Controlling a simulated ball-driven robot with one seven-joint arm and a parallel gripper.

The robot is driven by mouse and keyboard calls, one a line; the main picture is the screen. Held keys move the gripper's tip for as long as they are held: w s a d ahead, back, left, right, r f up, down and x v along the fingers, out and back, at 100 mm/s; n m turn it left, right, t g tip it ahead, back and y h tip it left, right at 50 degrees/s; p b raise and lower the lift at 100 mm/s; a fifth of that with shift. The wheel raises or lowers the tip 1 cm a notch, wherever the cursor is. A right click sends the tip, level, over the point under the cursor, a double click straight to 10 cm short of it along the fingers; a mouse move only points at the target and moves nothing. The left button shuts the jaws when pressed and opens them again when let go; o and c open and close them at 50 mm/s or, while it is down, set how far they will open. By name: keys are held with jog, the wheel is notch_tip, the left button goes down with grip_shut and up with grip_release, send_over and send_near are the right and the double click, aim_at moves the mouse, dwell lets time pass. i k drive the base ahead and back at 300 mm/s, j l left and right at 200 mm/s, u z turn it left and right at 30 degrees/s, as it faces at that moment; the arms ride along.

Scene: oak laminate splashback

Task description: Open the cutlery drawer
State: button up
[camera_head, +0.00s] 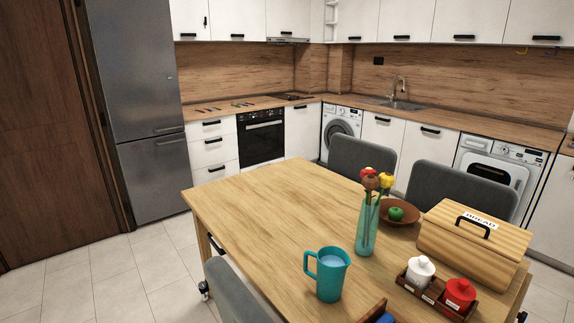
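A stack of white drawers (212,151) with black handles stands between the fridge and the oven, across the room. Its top drawer (211,129) looks shut, as do the drawers below it. Which of them holds cutlery cannot be told from the outside. Several small utensil-like items (242,104) lie on the counter above and near the drawers. My gripper is not in this view.
A wooden table (262,210) fills the foreground, with a teal jug (328,275), a flower vase (366,225) and a bread box (472,245). Grey chairs stand around it. Tiled floor (140,262) is clear at left, before the grey fridge (140,90).

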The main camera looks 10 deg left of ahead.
aim_at(199, 130)
jog(key=i+j+u, duration=0.3)
jog(key=j+u, duration=0.2)
jog(key=i+j+u, duration=0.35)
jog(key=u, duration=0.15)
jog(key=i+j+u, duration=0.45)
jog(key=i+j, duration=0.15)
jog(key=i, duration=1.4)
jog(key=i+z, duration=0.15)
jog(key=i, duration=0.8)
jog(key=i+z, duration=0.2)
jog(key=i, duration=0.75)
jog(key=i+z, duration=0.25)
jog(key=i, duration=0.25)
jog(key=i+j+z, duration=0.1)
jog(key=i+z, duration=0.15)
jog(key=i, duration=0.2)
jog(key=i+j+z, duration=0.2)
jog(key=i, duration=0.25)
jog(key=i+l+z, duration=0.15)
jog(key=i+z, duration=0.55)
jog(key=i, duration=0.15)
jog(key=i+l+u, duration=0.25)
jog(key=i+l, duration=0.8)
jog(key=i, duration=0.1)
